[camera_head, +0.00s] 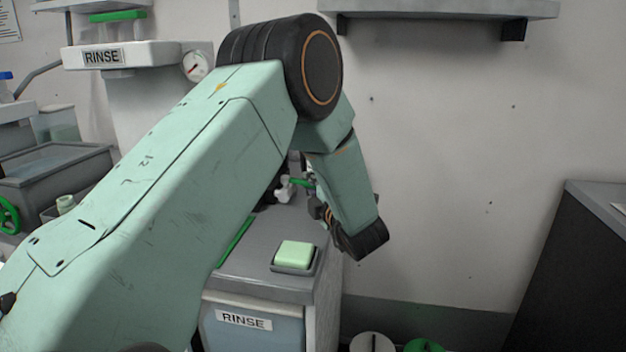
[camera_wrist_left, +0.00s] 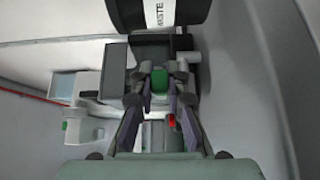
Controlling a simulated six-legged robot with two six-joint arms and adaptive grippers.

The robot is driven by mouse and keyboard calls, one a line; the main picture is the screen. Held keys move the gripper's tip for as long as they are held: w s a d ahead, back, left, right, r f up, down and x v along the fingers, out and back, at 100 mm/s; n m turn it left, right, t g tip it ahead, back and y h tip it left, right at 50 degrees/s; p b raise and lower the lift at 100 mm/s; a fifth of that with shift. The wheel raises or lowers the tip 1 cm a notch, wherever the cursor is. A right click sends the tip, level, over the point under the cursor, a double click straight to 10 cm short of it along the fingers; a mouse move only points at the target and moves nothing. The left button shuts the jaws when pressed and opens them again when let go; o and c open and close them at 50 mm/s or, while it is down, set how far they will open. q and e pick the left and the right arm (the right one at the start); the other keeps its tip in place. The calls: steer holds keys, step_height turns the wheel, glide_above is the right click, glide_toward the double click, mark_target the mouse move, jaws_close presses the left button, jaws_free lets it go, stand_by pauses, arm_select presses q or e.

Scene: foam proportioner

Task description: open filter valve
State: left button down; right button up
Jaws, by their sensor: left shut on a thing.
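My left arm reaches in from the left in the head view and bends down over the grey counter. My left gripper (camera_wrist_left: 161,78) is shut on a green handle (camera_wrist_left: 159,86), which shows between its two fingertips in the wrist view. I take this handle to be that of the filter valve. In the head view a green lever (camera_head: 301,182) with a white fitting (camera_head: 284,191) shows beside the wrist, partly hidden by my arm. Its exact angle is hard to tell. My right gripper is not in view.
A pale green block (camera_head: 295,254) sits in a dark tray on the counter (camera_head: 262,237), whose front carries a RINSE label (camera_head: 244,320). A RINSE unit (camera_head: 130,55) with a gauge (camera_head: 195,66) stands at the back left. A dark cabinet (camera_head: 580,270) stands right; the wall between is clear.

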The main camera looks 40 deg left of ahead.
arm_select(q)
steer(key=shift+s+r+m+t+h+p, duration=0.1)
steer(key=shift+s+m+t+h+p, duration=0.2)
steer(key=shift+m+t+h, duration=0.4)
steer(key=shift+s+m+t+h+p, duration=0.25)
steer(key=shift+s+m+t, duration=0.2)
steer(key=shift+t, duration=0.45)
steer(key=shift+d, duration=0.1)
steer(key=c, duration=1.3)
jaws_free()
